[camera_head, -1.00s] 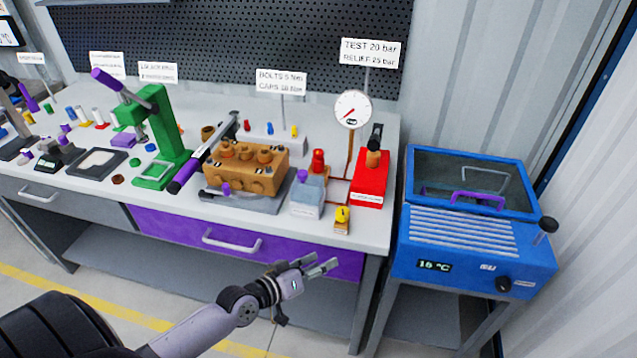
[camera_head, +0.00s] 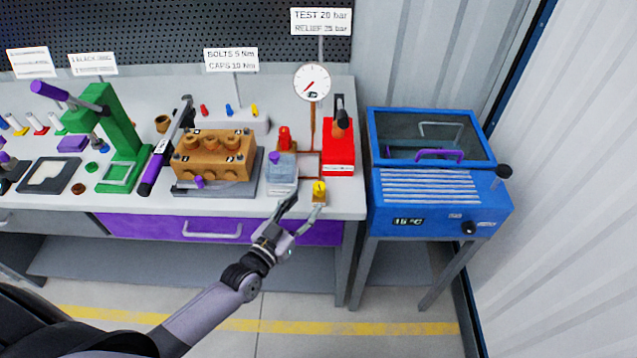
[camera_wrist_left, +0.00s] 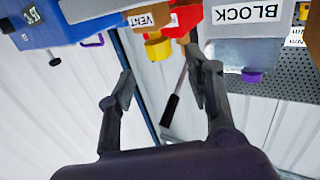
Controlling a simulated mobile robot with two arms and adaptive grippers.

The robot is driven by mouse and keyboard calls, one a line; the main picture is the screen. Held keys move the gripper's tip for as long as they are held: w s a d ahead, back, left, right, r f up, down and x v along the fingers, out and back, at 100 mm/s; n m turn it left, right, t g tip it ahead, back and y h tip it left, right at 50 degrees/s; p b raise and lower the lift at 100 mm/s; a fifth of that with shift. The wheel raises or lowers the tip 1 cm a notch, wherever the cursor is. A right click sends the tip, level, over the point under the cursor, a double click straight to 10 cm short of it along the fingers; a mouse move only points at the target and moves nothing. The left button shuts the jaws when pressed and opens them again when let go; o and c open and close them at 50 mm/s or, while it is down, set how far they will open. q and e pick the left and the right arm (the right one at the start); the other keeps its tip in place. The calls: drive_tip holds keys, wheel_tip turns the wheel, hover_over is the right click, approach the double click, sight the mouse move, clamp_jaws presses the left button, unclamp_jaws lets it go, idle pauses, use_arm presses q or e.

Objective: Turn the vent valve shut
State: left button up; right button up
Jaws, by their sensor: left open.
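The vent valve is a small block with a yellow knob (camera_head: 319,187) at the front right edge of the bench, in front of the red pump. In the left wrist view its "VENT" label (camera_wrist_left: 148,20) and yellow knob (camera_wrist_left: 158,48) show upside down near the top. My left gripper (camera_head: 304,205) is open and empty, its fingers pointing up at the bench's front edge just below and left of the valve. In the wrist view the two fingers (camera_wrist_left: 160,85) stand apart, with the knob beyond them. My right gripper is not in view.
Behind are the red pump (camera_head: 339,150) and a pressure gauge (camera_head: 312,82). The blue heater cabinet (camera_head: 440,195) stands to the right. Free floor lies in front.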

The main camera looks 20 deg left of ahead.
sight(315, 191)
use_arm(q)
drive_tip(key=x, duration=0.6)
drive_tip(key=shift+w, duration=0.1)
drive_tip(key=shift+w+d+p, duration=0.2)
drive_tip(key=shift+w+p, duration=0.1)
drive_tip(key=shift+w, duration=0.3)
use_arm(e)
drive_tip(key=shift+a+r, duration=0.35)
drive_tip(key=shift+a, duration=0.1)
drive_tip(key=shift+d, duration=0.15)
